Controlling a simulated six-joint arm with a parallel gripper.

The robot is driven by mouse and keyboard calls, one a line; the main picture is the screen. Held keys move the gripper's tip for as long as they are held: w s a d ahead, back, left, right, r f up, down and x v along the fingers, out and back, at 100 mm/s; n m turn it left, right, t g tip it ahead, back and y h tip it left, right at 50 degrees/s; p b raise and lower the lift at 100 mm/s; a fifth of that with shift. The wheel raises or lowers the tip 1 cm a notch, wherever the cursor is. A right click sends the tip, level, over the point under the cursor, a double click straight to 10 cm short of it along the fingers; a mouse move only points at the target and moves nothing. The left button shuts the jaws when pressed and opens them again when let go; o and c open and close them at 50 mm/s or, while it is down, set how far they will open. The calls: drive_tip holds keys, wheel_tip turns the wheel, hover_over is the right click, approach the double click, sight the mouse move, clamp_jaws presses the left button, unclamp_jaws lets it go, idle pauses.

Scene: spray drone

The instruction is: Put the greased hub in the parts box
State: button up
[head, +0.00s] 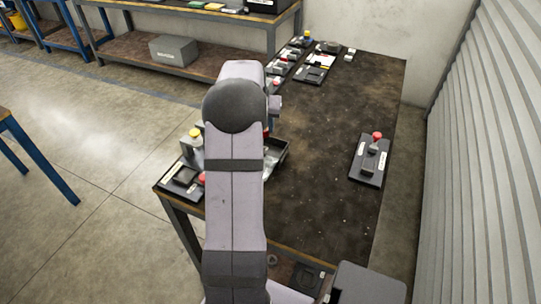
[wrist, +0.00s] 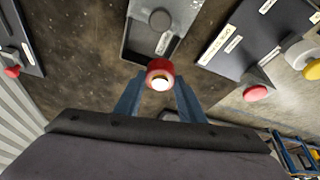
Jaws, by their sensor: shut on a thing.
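In the wrist view my gripper (wrist: 160,88) has its two blue fingers closed on a red round piece (wrist: 160,67) with a pale end, which I take for the greased hub. The lower part of the piece is partly hidden between the fingers. Just beyond it is a grey open tray (wrist: 133,50), likely the parts box, with a white label and a dark round piece in it. The held piece overlaps the tray's near edge in the picture; I cannot tell its height. In the head view my arm hides the gripper and most of the tray (head: 281,160).
A black board (head: 358,177) with a red-topped part lies at the table's right. Another board (head: 176,190), with red and yellow tops nearby, is at the front left. Several boards (head: 313,75) stand at the back. The bench (head: 335,120) is bare between them.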

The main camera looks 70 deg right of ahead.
drive_tip(key=shift+s+d+r+m+g, duration=0.2)
drive_tip(key=shift+s+r+m, duration=0.1)
drive_tip(key=shift+r+m, duration=0.25)
drive_tip(key=shift+s+d+r+m+g, duration=0.25)
drive_tip(key=shift+r+m, duration=0.15)
drive_tip(key=shift+m, duration=0.15)
drive_tip(key=shift+s+a+f+m+g, duration=0.1)
drive_tip(key=shift+s+a+m+g, duration=0.2)
drive_tip(key=shift+m, duration=0.65)
drive_tip(key=shift+s+a+m+g, duration=0.15)
drive_tip(key=shift+s+m+g, duration=0.25)
drive_tip(key=shift+m, duration=0.55)
drive_tip(key=p, duration=0.2)
hover_over(273, 153)
drive_tip(key=a, duration=0.2)
drive_tip(key=shift+w+d+f, duration=0.1)
drive_tip(key=shift+w+f, duration=0.1)
drive_tip(key=shift+f, duration=2.3)
drive_tip(key=shift+w+d+f, duration=0.1)
drive_tip(key=shift+w+f, duration=0.05)
drive_tip(key=shift+f, duration=2.35)
drive_tip(key=shift+f, duration=0.1)
drive_tip(key=o, duration=0.9)
drive_tip(key=shift+b, duration=0.3)
drive_tip(key=shift+c, duration=0.2)
drive_tip(key=shift+o, duration=0.4)
